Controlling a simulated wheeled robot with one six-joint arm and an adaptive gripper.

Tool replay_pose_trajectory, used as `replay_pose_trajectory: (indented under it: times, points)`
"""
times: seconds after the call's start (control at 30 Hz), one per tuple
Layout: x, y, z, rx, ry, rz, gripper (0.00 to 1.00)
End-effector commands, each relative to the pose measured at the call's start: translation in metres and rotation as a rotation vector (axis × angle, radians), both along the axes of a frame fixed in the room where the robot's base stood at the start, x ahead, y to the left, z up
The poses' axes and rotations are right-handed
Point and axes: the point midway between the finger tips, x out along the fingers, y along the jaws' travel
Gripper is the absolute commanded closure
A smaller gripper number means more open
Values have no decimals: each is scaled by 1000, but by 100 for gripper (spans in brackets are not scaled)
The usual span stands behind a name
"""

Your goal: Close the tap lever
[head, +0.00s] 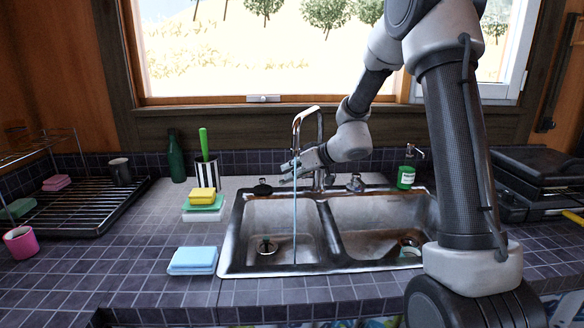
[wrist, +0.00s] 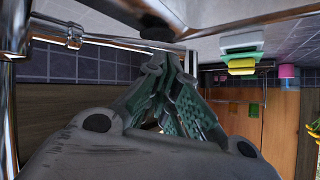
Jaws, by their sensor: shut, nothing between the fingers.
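The chrome tap (head: 319,135) stands behind the sink, and a thin stream of water (head: 295,215) falls from its spout into the left basin. My gripper (head: 286,174) is beside the tap, left of its column, at about the height of its lower part. Its fingers are shut and empty; they also show in the wrist view (wrist: 172,65). In that upside-down view a chrome bar (wrist: 110,41), apparently the tap lever, runs from the tap's column (wrist: 17,30) toward the fingers. I cannot tell whether they touch it. In the head view my gripper and wrist hide the lever.
The double sink (head: 325,225) lies in front. Stacked sponges (head: 203,199), a striped cup (head: 206,174) with a green-handled tool, and a green bottle (head: 176,158) stand left. A soap dispenser (head: 406,177) stands right. The window (head: 250,60) and tiled wall are close behind. Blue cloths (head: 193,261) lie front left.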

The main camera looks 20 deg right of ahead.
Motion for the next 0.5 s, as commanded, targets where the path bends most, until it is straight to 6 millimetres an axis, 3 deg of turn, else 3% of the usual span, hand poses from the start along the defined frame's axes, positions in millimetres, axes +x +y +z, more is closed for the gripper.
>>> replay_pose_trajectory:
  times: [0.3,0.5]
  points:
    - [1,-1,4,0,-3,1,100]
    - [5,-4,35,-2,-7,3,100]
